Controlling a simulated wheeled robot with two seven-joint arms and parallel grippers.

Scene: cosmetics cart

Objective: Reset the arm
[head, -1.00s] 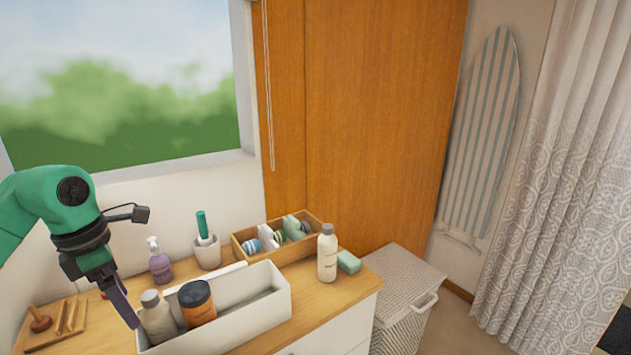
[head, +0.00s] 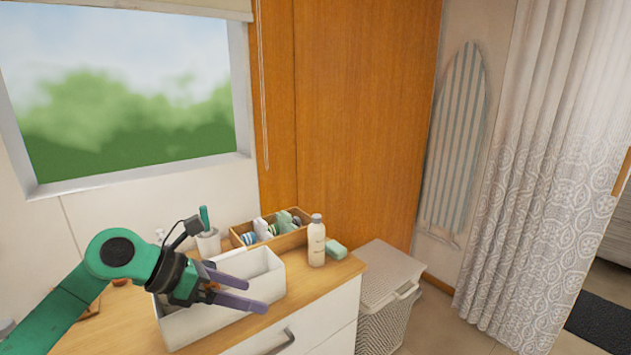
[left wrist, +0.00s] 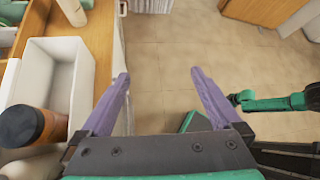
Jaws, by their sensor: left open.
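My left gripper (head: 256,296) is open and empty. In the head view its purple fingers point right, over the front edge of the white box (head: 272,288). In the left wrist view the open fingers (left wrist: 160,75) have only the floor between them. The white box (left wrist: 88,75) lies left of the fingers there, with an orange bottle with a dark cap (left wrist: 40,127) at its near end. A green arm part of mine (left wrist: 285,103) shows at the right of the left wrist view. No right gripper fingers can be made out.
A wicker hamper (head: 388,300) stands at the right.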

